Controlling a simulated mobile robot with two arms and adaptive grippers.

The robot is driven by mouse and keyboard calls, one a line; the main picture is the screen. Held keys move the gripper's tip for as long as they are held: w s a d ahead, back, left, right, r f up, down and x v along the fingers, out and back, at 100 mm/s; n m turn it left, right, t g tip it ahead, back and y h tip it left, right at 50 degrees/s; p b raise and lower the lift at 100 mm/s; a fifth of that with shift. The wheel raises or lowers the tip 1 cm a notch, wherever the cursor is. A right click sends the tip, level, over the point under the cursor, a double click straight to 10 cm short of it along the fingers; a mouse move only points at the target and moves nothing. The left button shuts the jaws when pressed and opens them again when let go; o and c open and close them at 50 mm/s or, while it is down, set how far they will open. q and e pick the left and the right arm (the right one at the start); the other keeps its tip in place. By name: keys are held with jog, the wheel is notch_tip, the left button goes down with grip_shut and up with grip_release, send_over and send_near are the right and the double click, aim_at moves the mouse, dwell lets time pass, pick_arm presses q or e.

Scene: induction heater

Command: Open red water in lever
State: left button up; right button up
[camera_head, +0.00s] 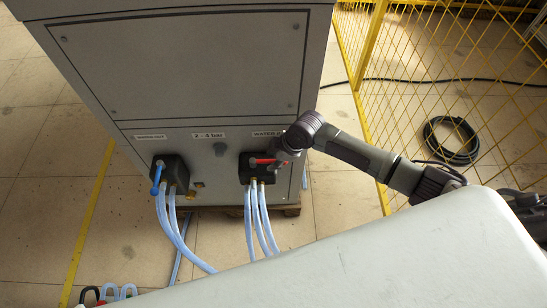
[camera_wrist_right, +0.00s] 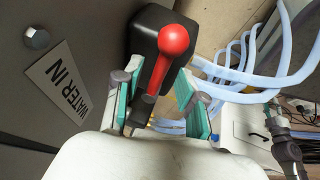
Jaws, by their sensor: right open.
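The red water in lever (camera_head: 262,161) sits on a black valve block (camera_head: 246,172) low on the grey cabinet's front, under the "WATER IN" label. In the head view its handle lies roughly sideways. In the right wrist view the red lever (camera_wrist_right: 172,45) shows its rounded end large, in front of the black block (camera_wrist_right: 147,32). My right gripper (camera_wrist_right: 157,100) is open, with teal-padded fingertips on either side below the red end. No clear contact with the lever shows. In the head view the right gripper (camera_head: 283,157) is at the lever and partly hides it. My left gripper is not in view.
A blue lever (camera_head: 157,177) on another black block is to the left. Pale blue hoses (camera_head: 248,225) hang from both blocks. The cabinet (camera_head: 190,65) fills the upper left. A yellow mesh fence (camera_head: 440,70) and a coiled black cable (camera_head: 450,140) are at right.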

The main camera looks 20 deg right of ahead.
grip_shut()
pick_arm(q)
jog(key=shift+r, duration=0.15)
